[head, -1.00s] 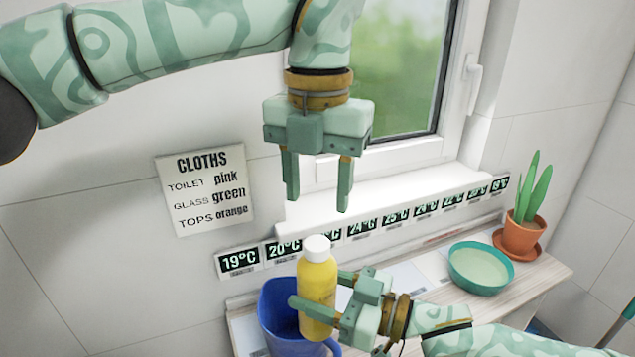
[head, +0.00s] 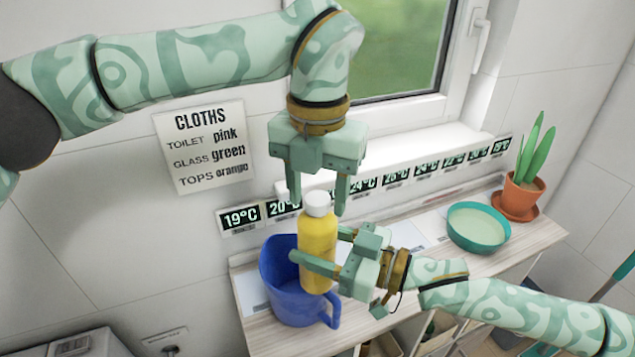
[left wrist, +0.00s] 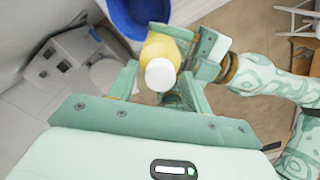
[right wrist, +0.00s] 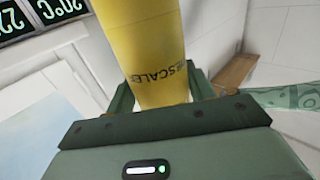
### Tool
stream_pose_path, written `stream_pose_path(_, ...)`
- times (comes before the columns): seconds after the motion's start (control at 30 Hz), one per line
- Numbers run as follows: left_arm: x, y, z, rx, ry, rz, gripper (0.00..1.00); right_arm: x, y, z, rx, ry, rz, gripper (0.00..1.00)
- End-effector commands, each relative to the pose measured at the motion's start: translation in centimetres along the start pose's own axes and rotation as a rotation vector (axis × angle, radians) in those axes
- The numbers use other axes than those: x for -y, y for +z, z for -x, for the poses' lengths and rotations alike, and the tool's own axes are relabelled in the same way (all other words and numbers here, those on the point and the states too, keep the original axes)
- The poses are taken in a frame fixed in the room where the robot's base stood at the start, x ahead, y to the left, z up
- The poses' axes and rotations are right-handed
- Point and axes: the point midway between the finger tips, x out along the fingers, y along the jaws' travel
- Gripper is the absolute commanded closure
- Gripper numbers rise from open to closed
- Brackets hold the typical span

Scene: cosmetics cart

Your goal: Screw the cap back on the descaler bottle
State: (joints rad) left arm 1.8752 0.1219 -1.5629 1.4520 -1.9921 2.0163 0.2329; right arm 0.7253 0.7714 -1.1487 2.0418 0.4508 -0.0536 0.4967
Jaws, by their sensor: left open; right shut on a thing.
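The descaler bottle (head: 318,243) is yellow and upright, with a white cap (head: 317,203) on its top. My right gripper (head: 316,268) is shut on the bottle's body and holds it in front of the blue jug. The right wrist view shows part of the bottle's label (right wrist: 160,72). My left gripper (head: 317,205) points down with its fingers open on either side of the cap. In the left wrist view the cap (left wrist: 161,74) lies between the open fingers (left wrist: 160,85), with gaps beside it. How far the cap is screwed on cannot be told.
A blue jug (head: 283,300) stands on the shelf (head: 390,275) behind the bottle. A teal bowl (head: 478,227) and a potted plant (head: 520,195) stand to the right. A wall sign (head: 203,147) and a row of temperature labels (head: 397,178) are behind.

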Motion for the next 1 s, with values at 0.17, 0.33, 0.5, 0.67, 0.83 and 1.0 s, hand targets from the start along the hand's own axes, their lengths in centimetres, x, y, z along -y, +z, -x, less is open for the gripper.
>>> stream_pose_path(0.17, 0.00, 0.00, 0.04, 0.000, 0.000, 0.000, 0.79, 0.00, -0.09, -0.01, -0.002, 0.000, 0.001, 1.00)
stream_pose_path(0.33, -0.01, 0.00, 0.04, 0.000, 0.000, 0.000, 0.96, 0.00, -0.09, -0.01, -0.002, 0.000, 0.001, 1.00)
stream_pose_path(0.5, -0.02, 0.01, 0.05, 0.000, 0.001, -0.002, 0.96, 0.00, -0.09, 0.00, -0.002, 0.000, 0.000, 1.00)
stream_pose_path(0.67, -0.02, 0.01, 0.05, 0.000, 0.001, -0.002, 0.44, 0.00, -0.09, 0.00, -0.002, 0.000, 0.000, 1.00)
stream_pose_path(0.83, -0.01, 0.00, 0.05, 0.000, 0.001, -0.002, 0.44, 0.00, -0.09, -0.01, -0.002, 0.000, 0.000, 1.00)
stream_pose_path(1.0, -0.02, 0.04, 0.67, 0.002, 0.002, -0.002, 0.44, 0.00, -0.09, -0.01, -0.002, 0.000, 0.000, 1.00)
